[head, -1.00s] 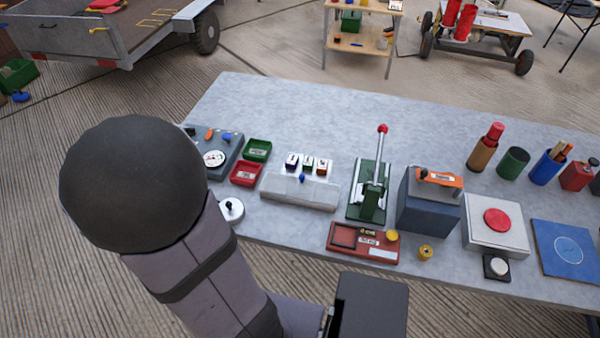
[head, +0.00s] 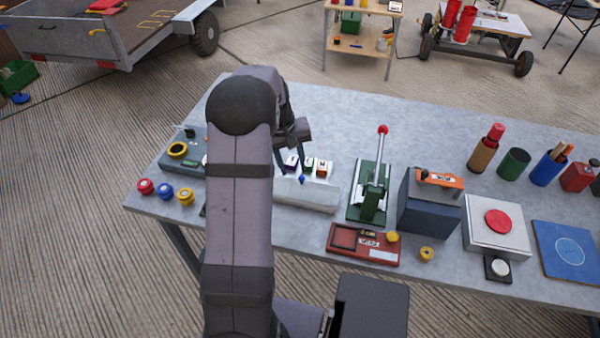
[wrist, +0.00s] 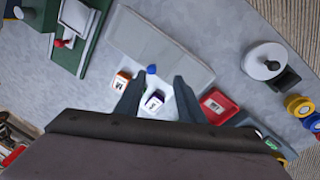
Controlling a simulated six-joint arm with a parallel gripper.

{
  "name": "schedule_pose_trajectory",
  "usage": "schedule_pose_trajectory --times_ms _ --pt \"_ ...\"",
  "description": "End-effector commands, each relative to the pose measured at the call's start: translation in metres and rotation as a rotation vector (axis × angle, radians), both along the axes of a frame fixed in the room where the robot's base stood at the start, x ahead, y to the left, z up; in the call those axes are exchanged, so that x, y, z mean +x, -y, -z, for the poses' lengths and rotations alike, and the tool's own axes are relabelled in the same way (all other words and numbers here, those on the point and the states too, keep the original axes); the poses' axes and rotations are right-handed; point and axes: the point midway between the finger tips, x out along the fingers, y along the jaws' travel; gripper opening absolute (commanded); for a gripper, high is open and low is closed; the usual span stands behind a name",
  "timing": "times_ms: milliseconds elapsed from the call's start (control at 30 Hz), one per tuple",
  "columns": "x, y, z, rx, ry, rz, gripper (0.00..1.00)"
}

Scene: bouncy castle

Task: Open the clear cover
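The clear cover (head: 306,196) is a pale, see-through, low panel or box on the grey table. A small blue knob (head: 301,180) sits at its far edge. My gripper (head: 292,152) is above these blocks, at the far side of the cover. In the wrist view, the open, empty fingers (wrist: 157,88) point toward the blue knob (wrist: 151,69) and the cover (wrist: 160,42). I cannot tell how high the fingertips are.
A green lever stand (head: 369,202) with a red-tipped upright handle is right of the cover. A red tray (wrist: 216,105) lies beside one finger. A dark red box (head: 362,243) is in front. Red, blue and yellow knobs (head: 165,192) stand at the table's left end.

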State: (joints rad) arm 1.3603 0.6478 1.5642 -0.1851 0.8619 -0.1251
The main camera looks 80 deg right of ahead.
Motion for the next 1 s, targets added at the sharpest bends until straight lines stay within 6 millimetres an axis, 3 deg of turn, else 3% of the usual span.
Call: schedule_pose_trajectory --times_ms 33,100,200,433,1000 --pt "0.0 0.012 -0.011 -0.024 -0.008 -0.023 0.35" --pt "-0.004 0.019 -0.021 -0.027 -0.033 -0.07 0.35" --pt "-0.008 0.01 -0.019 0.012 -0.053 -0.121 0.35" --pt "-0.008 0.01 -0.016 0.018 -0.055 -0.138 0.35" --pt "-0.018 0.016 0.044 0.018 -0.054 -0.136 0.35"
